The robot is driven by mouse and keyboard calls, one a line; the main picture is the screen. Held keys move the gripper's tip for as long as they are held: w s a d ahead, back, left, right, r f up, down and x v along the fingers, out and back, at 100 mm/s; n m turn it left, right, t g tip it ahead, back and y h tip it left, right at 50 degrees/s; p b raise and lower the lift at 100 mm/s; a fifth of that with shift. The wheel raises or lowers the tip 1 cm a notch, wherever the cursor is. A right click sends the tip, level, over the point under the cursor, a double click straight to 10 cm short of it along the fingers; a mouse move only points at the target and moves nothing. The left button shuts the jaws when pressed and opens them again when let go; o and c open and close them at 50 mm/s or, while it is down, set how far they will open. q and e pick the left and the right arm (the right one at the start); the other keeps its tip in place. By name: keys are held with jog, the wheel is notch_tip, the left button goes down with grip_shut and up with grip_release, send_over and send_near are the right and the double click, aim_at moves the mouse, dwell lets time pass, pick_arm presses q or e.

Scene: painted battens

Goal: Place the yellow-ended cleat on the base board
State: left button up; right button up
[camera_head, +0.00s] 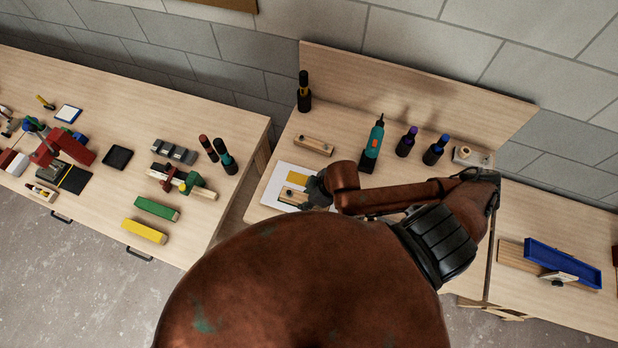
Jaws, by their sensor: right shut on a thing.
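My right gripper (317,188) is low over the front-left part of the middle table and shut. A short wooden cleat (293,194) with a dark spot shows at its left, and the gripper is shut on it. The cleat's right end is hidden by the gripper, and I cannot make out a yellow end. Below the cleat is a white sheet or board (283,175) with a yellow patch (298,177) and a strip of green; I cannot tell if the cleat touches it. I cannot tell for sure which piece is the base board. My left gripper is not in view.
Another wooden cleat (314,145) lies behind the white sheet. A teal driver (374,143), dark bottles (406,142) and a small block (470,155) stand behind my arm. Yellow (145,231) and green (157,208) battens lie on the left table. A blue tray (562,262) is at right.

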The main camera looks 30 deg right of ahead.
jog(key=w+d+f+b, duration=0.1)
jog(key=w+d+f, duration=0.1)
jog(key=w+f, duration=0.1)
jog(key=w+d+f+b, duration=0.1)
jog(key=w+d+f, duration=0.1)
jog(key=w, duration=0.2)
jog(key=w+d+f+b, duration=0.1)
jog(key=w+d+f, duration=0.2)
jog(key=shift+w+f, duration=0.15)
jog(key=shift+f, duration=0.15)
jog(key=shift+w+d+f, duration=0.3)
jog(key=shift+f, duration=0.2)
jog(key=shift+f+p, duration=0.4)
jog(key=shift+f, duration=1.25)
jog(key=o, duration=1.2)
jog(key=shift+f, duration=0.1)
jog(key=shift+o, duration=0.2)
